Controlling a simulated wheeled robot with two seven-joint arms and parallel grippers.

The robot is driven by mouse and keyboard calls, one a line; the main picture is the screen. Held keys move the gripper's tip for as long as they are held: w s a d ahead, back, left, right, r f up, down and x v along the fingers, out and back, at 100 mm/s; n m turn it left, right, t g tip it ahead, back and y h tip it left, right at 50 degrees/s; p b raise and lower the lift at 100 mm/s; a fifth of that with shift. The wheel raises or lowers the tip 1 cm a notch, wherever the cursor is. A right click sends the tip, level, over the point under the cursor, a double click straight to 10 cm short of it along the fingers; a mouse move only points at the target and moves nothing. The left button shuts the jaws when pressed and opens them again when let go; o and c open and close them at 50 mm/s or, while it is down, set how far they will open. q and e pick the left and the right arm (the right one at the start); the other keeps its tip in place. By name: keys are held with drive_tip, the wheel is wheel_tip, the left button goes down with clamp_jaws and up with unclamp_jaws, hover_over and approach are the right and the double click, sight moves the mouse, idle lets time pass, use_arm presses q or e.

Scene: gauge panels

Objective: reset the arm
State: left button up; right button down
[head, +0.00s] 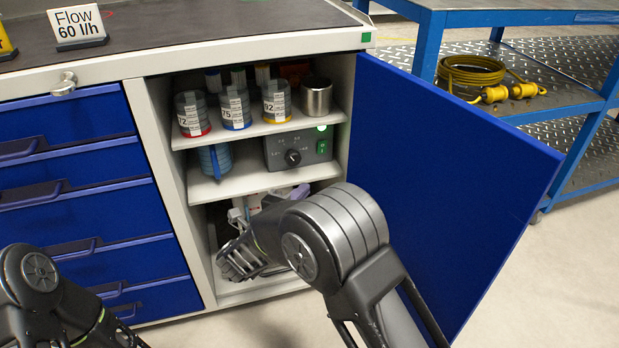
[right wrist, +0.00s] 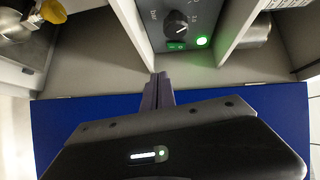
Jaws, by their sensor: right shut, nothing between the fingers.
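My right arm (head: 325,235) reaches up to the open cabinet from below and covers part of its lowest compartment. My right gripper (right wrist: 158,88) is shut and empty in the right wrist view. Its fingertips appear just below the grey control box (right wrist: 180,25) in that picture; I cannot tell the gap. The box also shows on the middle shelf in the head view (head: 298,151), with a black knob and a lit green light. My left arm (head: 45,295) is at the lower left; its gripper is out of the picture.
The blue cabinet door (head: 455,170) stands open right of my right arm. Banded jars (head: 235,108) and a metal cup (head: 316,97) stand on the top shelf. Blue drawers (head: 75,200) are on the left. A blue cart (head: 430,45) with a yellow cable (head: 475,72) stands behind.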

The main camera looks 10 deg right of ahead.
use_arm(q)
drive_tip(key=shift+r, duration=0.1)
use_arm(e)
drive_tip(key=shift+s+a+f, duration=0.1)
drive_tip(key=shift+s+a, duration=0.2)
drive_tip(key=shift+s, duration=0.1)
